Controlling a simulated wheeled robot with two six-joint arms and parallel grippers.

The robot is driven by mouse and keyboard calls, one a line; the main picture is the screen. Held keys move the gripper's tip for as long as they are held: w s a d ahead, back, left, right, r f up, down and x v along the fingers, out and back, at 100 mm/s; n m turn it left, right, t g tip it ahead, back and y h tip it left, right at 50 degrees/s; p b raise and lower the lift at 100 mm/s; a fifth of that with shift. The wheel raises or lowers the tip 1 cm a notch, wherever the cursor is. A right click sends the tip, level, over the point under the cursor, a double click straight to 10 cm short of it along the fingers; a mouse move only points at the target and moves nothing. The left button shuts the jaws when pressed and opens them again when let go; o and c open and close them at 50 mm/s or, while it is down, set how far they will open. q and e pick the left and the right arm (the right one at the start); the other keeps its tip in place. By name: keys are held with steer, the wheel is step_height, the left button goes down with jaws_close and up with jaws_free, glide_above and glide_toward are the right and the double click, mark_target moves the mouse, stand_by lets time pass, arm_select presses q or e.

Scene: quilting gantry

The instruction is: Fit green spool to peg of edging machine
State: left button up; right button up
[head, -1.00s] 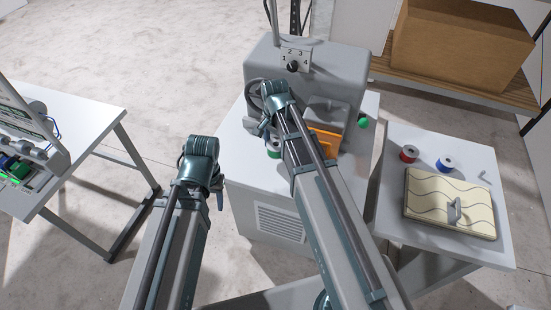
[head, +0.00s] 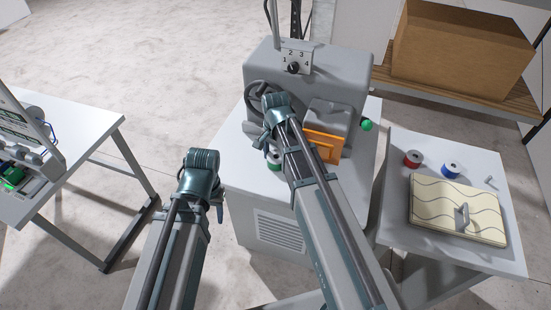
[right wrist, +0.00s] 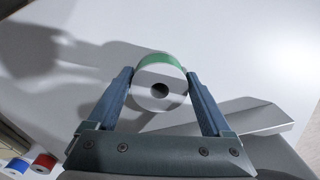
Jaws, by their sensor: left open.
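The green spool (right wrist: 160,90), with a white end face and dark centre hole, sits between the fingertips of my right gripper (right wrist: 159,74), which is shut on it. In the head view the spool (head: 274,161) shows below my right wrist, in front of the grey machine (head: 350,75) with a numbered dial. The machine has a handwheel, an orange plate (head: 323,147) and a green ball knob (head: 367,125). I cannot make out a peg. My left gripper (head: 218,207) is open, mostly hidden behind its wrist, left of the machine's stand.
A side table (head: 400,225) at right holds a red spool (head: 412,159), a blue spool (head: 452,168) and a quilted panel with a handle (head: 457,207). Another table (head: 85,130) at left carries a device with green parts. A cardboard box (head: 462,50) sits on a shelf behind.

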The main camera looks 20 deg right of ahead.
steer(key=shift+o, duration=0.9)
steer(key=shift+r, duration=0.15)
step_height(320, 180, up, 12)
steer(key=p, duration=1.2)
